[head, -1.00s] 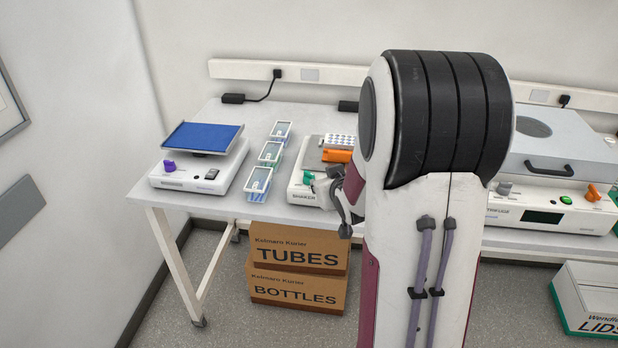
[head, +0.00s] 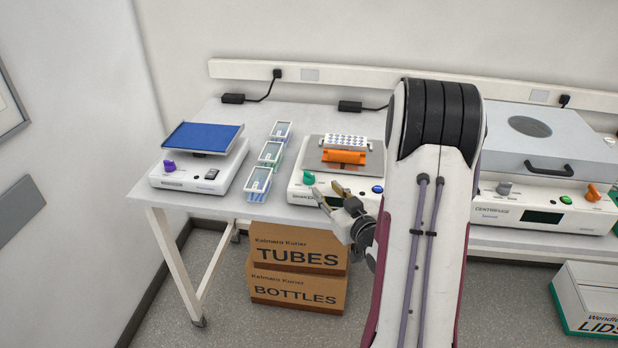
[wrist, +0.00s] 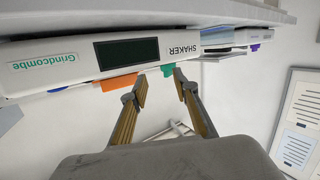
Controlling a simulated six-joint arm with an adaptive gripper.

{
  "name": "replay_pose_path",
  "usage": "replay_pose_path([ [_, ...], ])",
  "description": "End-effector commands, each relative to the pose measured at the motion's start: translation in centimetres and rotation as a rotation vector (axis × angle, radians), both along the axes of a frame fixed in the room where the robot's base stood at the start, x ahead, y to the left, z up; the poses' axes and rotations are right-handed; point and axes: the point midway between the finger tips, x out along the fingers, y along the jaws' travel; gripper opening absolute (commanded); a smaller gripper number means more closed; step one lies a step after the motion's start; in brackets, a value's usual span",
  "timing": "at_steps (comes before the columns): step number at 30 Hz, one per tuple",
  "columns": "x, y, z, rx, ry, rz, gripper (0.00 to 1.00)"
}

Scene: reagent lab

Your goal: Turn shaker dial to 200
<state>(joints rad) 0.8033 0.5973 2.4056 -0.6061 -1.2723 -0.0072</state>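The shaker (head: 342,201) is a white bench unit with a grey platform and an orange clamp holding a tube rack. Its teal dial (head: 309,178) is at the left of the sloped front. My gripper (head: 325,188) is open and empty, in front of the shaker and just below and right of the dial. In the wrist view the shaker appears upside down. The teal dial (wrist: 167,70) shows beyond the gap between the two fingertips (wrist: 161,88), with no contact visible. The shaker's display (wrist: 126,54) is dark with no readable number. The dial's pointer and scale are too small to read.
A rocker with a blue platform (head: 202,137) stands at left, with three small racks (head: 270,152) between it and the shaker. A centrifuge (head: 548,213) stands at right. The shaker's blue button (head: 377,189) is beside my arm. Boxes (head: 297,292) stand under the table.

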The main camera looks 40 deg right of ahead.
Motion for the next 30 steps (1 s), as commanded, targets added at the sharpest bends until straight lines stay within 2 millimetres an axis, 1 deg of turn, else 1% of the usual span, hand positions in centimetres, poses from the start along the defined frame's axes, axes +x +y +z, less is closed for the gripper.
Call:
replay_pose_path([
  [3, -0.6, 0.2, -0.4, 0.012, -0.042, 0.012, 0.29],
  [15, -2.7, 0.8, -0.2, 0.045, -0.194, 0.037, 0.29],
  [19, -2.9, 1.4, -0.8, 0.051, -0.195, 0.051, 0.29],
  [30, -2.9, 1.5, -0.9, 0.052, -0.197, 0.054, 0.29],
])
